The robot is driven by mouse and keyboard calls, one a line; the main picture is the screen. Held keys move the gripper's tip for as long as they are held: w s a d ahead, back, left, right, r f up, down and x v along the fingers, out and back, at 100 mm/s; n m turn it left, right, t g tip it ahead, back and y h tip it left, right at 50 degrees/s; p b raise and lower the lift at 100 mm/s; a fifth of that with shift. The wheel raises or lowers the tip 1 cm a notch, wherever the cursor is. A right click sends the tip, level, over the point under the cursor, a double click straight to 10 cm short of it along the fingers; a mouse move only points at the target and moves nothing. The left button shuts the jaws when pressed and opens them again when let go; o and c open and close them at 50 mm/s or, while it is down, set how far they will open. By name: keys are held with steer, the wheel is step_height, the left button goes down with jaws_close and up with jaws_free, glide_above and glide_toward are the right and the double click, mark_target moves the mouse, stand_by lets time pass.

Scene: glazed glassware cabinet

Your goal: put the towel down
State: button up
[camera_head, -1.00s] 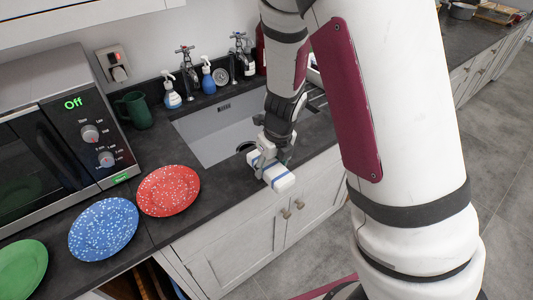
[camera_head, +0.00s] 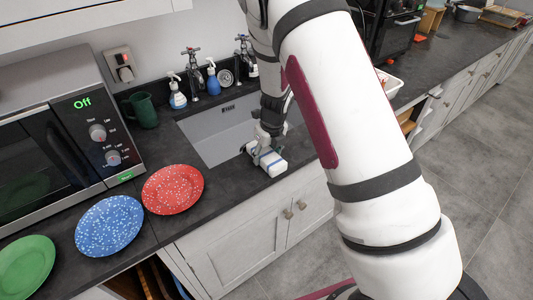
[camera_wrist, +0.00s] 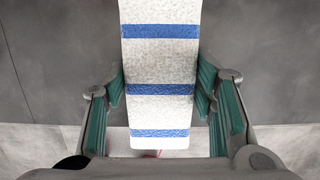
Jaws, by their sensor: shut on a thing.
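The towel (camera_head: 272,163) is a white folded block with blue stripes. In the head view it is at the front edge of the dark counter, just in front of the sink. My gripper (camera_head: 261,147) is shut on it from above. In the wrist view the towel (camera_wrist: 160,62) runs between the green-padded fingers of my gripper (camera_wrist: 160,105). I cannot tell whether its underside touches the counter.
The sink (camera_head: 215,135) is just behind the towel. A red speckled plate (camera_head: 173,189), a blue speckled plate (camera_head: 108,226) and a green plate (camera_head: 25,268) lie to the left, before the microwave (camera_head: 65,135). Bare counter (camera_head: 225,190) separates the red plate from the towel.

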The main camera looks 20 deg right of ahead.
steer(key=shift+f, duration=0.15)
steer(key=o, duration=1.1)
